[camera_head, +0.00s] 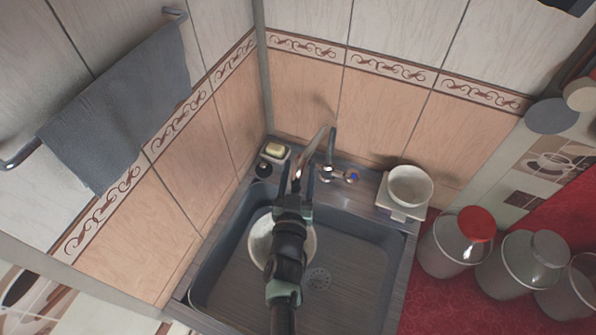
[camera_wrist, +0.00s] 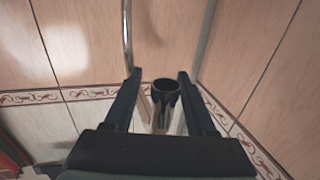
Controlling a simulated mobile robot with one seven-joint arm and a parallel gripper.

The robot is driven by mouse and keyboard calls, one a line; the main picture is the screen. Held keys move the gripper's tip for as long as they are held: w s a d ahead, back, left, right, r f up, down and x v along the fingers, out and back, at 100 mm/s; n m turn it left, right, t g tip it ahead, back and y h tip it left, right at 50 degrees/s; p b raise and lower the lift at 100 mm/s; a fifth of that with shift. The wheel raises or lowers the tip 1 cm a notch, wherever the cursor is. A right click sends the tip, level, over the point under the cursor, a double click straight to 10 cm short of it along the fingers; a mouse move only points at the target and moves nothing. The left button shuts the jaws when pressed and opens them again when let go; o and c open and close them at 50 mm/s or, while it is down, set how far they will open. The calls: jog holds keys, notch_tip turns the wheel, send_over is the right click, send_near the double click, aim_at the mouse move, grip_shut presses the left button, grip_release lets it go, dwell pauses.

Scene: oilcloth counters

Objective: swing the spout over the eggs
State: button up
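The metal spout (camera_head: 316,143) arches up from the tap behind the sink and comes down to the left. Its dark open end (camera_wrist: 165,87) shows in the wrist view between my fingers, with a gap on each side. My gripper (camera_head: 303,178) is open around the spout's end; it also shows in the wrist view (camera_wrist: 158,90). A round pale vessel (camera_head: 262,240) sits in the left part of the sink below my arm, partly hidden by it. I cannot make out any eggs.
The grey sink (camera_head: 350,262) is bare on its right side. Tap handles (camera_head: 345,176) stand right of the spout's base. A soap dish (camera_head: 276,151) is at the back left corner. A white bowl (camera_head: 410,186) and several jars (camera_head: 453,250) stand on the right.

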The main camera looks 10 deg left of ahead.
jog(key=shift+s, duration=0.1)
jog(key=shift+s+f, duration=0.15)
jog(key=shift+s, duration=0.3)
jog(key=s, duration=1.2)
jog(key=shift+d+b, duration=0.15)
jog(key=shift+b, duration=0.3)
